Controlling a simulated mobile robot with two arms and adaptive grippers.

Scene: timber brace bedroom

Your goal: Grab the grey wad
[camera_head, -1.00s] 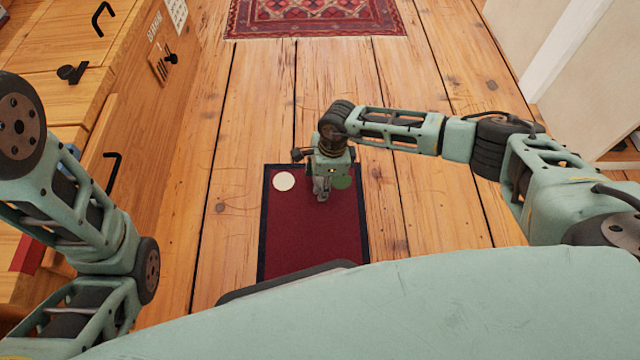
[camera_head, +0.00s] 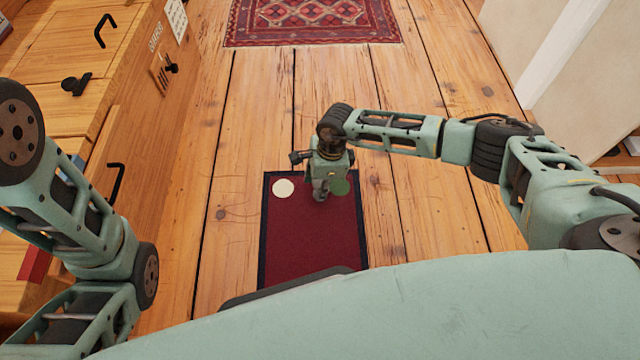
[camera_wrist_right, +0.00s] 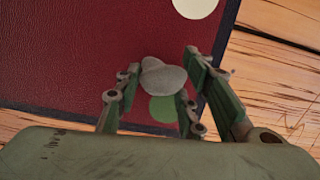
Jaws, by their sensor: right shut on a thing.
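The grey wad (camera_wrist_right: 163,80) is a lumpy, rounded piece in the right wrist view, lying between the two fingers of my right gripper (camera_wrist_right: 160,88). The gripper is shut on it. In the head view, my right gripper (camera_head: 321,195) points down over the upper part of a dark red mat (camera_head: 310,240), and the wad is hard to tell from the fingertips. I cannot tell whether the wad still touches the mat. My left arm shows at the left, but its gripper is out of view.
A cream disc (camera_head: 283,188) lies on the mat left of the gripper, and a green disc (camera_head: 341,187) is just right of it. Wooden drawers (camera_head: 100,110) stand at the left. A patterned rug (camera_head: 312,20) lies farther off. Bare floorboards surround the mat.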

